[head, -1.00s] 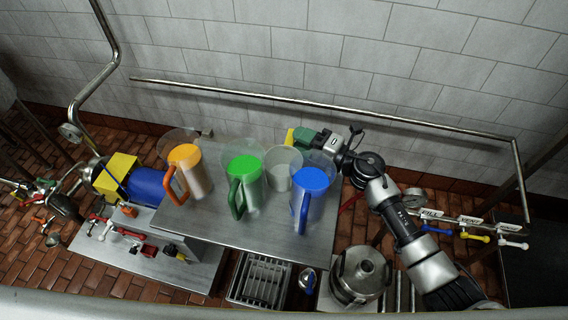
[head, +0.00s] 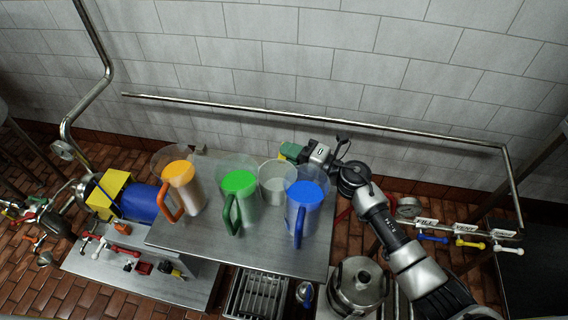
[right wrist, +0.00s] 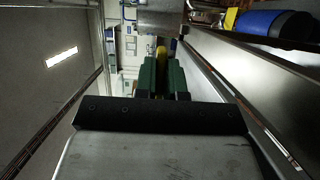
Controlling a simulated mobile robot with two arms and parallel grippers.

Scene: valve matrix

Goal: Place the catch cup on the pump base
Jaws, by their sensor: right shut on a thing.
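A clear, empty-looking cup (head: 277,182), which I take for the catch cup, stands among the jugs at the back of the steel table. My right gripper (head: 290,151), with green fingers, is just behind it. In the right wrist view the green fingers (right wrist: 162,75) are shut on a narrow yellow part (right wrist: 161,55), apparently the cup's handle. The blue pump motor (head: 144,201) with a yellow block (head: 109,194) is at the left. A low grey plate (head: 85,262) lies in front of it, perhaps the pump base. My left gripper is out of view.
The steel table (head: 262,246) also bears an orange jug (head: 181,186), a green jug (head: 239,194) and a blue jug (head: 306,204), close to the cup. A wall pipe (head: 320,117) runs behind. A metal pot (head: 358,282) and labelled valves (head: 460,240) are at the right.

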